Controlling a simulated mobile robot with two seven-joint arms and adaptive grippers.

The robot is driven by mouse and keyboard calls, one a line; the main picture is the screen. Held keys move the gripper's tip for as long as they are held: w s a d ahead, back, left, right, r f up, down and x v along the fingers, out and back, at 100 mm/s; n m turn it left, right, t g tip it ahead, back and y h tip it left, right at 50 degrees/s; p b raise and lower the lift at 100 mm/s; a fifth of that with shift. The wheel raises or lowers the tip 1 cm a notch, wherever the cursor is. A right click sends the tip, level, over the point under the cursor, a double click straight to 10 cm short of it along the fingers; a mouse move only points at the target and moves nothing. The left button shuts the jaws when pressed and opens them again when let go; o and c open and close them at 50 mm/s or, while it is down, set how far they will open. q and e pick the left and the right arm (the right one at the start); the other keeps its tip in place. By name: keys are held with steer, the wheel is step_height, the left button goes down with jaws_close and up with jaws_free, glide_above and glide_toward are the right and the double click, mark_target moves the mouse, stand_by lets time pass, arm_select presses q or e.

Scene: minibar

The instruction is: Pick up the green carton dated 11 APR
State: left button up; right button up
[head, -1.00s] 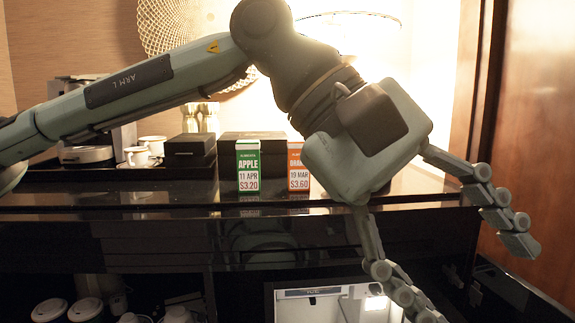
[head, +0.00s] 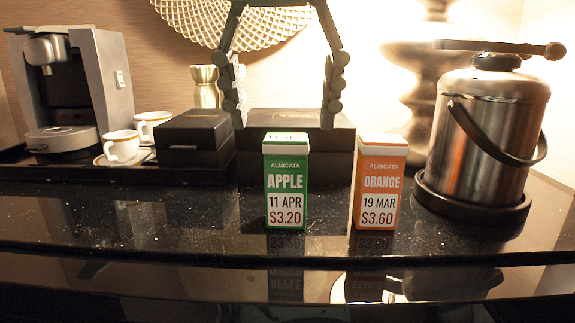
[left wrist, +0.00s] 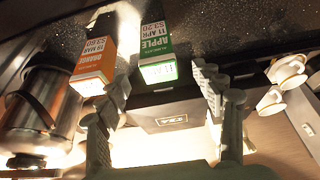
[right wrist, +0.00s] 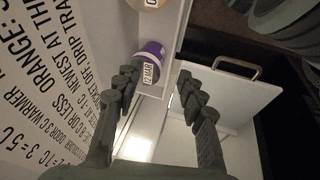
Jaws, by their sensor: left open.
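The green carton (head: 286,183) reads APPLE, 11 APR, $3.20 and stands upright on the black counter. It also shows upside down in the left wrist view (left wrist: 154,50). My left gripper (head: 285,118) is open and empty, fingers pointing down, above and apparently behind the green carton; its fingers (left wrist: 165,78) are spread in the left wrist view, with the carton's top showing between them. An orange carton (head: 379,185) marked 19 MAR stands to the right of the green one, with a gap between. My right gripper (right wrist: 157,75) is open and empty.
A black box (head: 300,117) lies behind the cartons. A steel ice bucket (head: 480,125) stands at right, with cups (head: 122,146), a small black box (head: 195,138) and a coffee machine (head: 100,75) at left. The right wrist view shows a purple container (right wrist: 150,58) in a white compartment.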

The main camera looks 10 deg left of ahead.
mark_target(286, 139)
arm_select(q)
steer(key=shift+w+f, duration=0.15)
steer(key=shift+f, duration=0.6)
steer(key=x, duration=0.5)
steer(key=shift+w+f, duration=0.15)
steer(key=shift+w, duration=0.05)
steer(key=shift+w+f, duration=0.1)
steer(key=shift+f, duration=0.15)
arm_select(e)
steer(key=shift+w+a+r+t, duration=0.3)
steer(key=shift+w+a+t, duration=0.35)
steer(key=shift+w+t, duration=0.05)
arm_select(q)
steer(key=shift+c, duration=0.3)
steer(key=c, duration=1.4)
steer(key=shift+o, duration=0.2)
steer(key=shift+r, duration=0.1)
